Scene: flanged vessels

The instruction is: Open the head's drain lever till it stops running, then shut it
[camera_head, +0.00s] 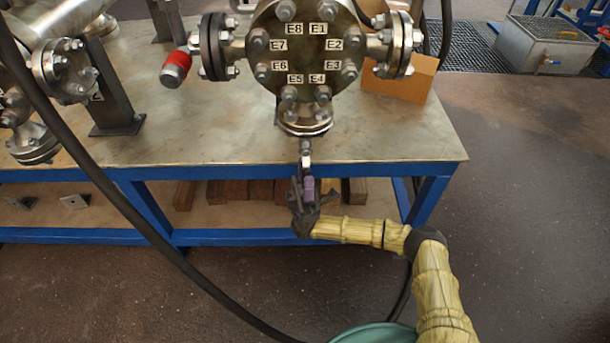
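The head (303,45) is a round steel flange with bolts labelled E1 to E8, above the bench. A short drain fitting (306,147) hangs from its bottom flange (305,118), at the bench's front edge. A purple lever handle (309,187) shows below the fitting. My gripper (307,190) is dark and is at the handle, its fingers overlapping it in view. Whether they are closed on it is too small to tell. No running liquid is visible. The drain's outlet is partly hidden by my gripper.
The steel-topped bench (190,130) has a blue frame, with wooden blocks (235,192) on its lower shelf. A black hose (110,195) crosses the left foreground. A teal tub (378,334) shows at the bottom edge. The right floor is clear.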

